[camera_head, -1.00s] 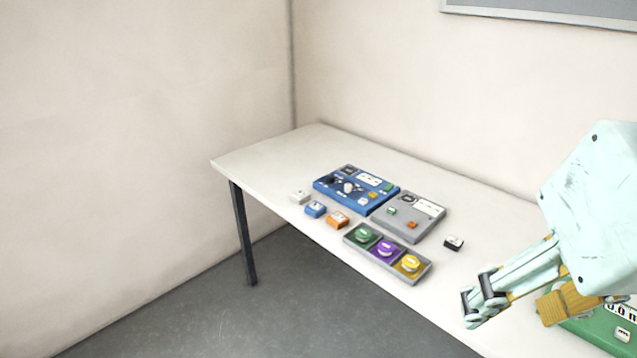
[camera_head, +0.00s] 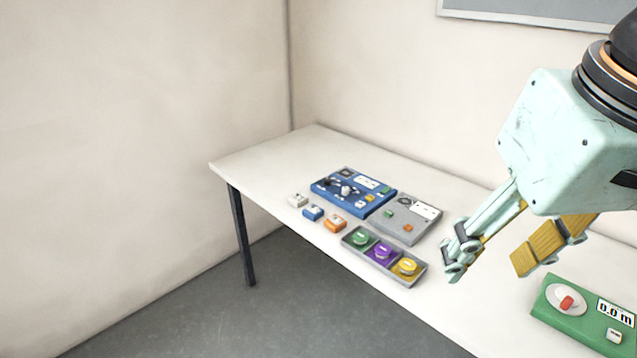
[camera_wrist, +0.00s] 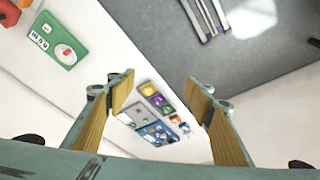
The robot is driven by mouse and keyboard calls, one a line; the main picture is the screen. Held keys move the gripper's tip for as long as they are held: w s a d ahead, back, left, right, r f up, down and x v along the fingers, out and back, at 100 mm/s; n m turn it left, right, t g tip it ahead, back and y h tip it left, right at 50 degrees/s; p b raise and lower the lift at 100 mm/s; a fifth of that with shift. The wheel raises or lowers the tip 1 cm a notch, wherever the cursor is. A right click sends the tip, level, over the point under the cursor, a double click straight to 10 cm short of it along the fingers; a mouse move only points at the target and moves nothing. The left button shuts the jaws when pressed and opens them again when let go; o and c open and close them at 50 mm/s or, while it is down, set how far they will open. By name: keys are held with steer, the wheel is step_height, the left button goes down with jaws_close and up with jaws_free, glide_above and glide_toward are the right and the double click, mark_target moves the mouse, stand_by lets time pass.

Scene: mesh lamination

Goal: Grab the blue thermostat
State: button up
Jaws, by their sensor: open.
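A small blue block with a whitish top (camera_head: 313,213), which looks like the blue thermostat, lies near the table's front edge. It sits between a white block (camera_head: 298,200) and an orange block (camera_head: 335,223). My gripper (camera_head: 488,262) is open and empty, above the table well to the right of the blue block. In the wrist view, my open fingers (camera_wrist: 160,88) frame the distant group of panels, with the small blocks tiny near the right finger.
A blue panel (camera_head: 340,204) and a grey panel (camera_head: 398,230) lie behind the blocks. A tray (camera_head: 348,241) with green, purple and yellow round pieces lies to their right. A green device with a display (camera_head: 562,326) lies far right. The table's left end (camera_head: 265,160) is clear.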

steer(key=w+a+r+n+g+p, duration=0.1)
steer(key=w+a+r+p, duration=0.15)
steer(key=w, duration=0.65)
steer(key=w+a+r+n+p, duration=0.1)
steer(key=w+r+p, duration=0.2)
steer(key=w, duration=0.6)
steer(key=n+g+p, duration=0.3)
steer(key=n+p, duration=0.4)
steer(key=p, duration=1)
glide_above(313, 210)
step_height(313, 210, down, 26)
steer(key=shift+s+f, duration=0.1)
steer(key=shift+f, duration=0.05)
steer(key=shift+f+p, duration=0.45)
steer(key=shift+f, duration=3.75)
steer(key=shift+f, duration=0.15)
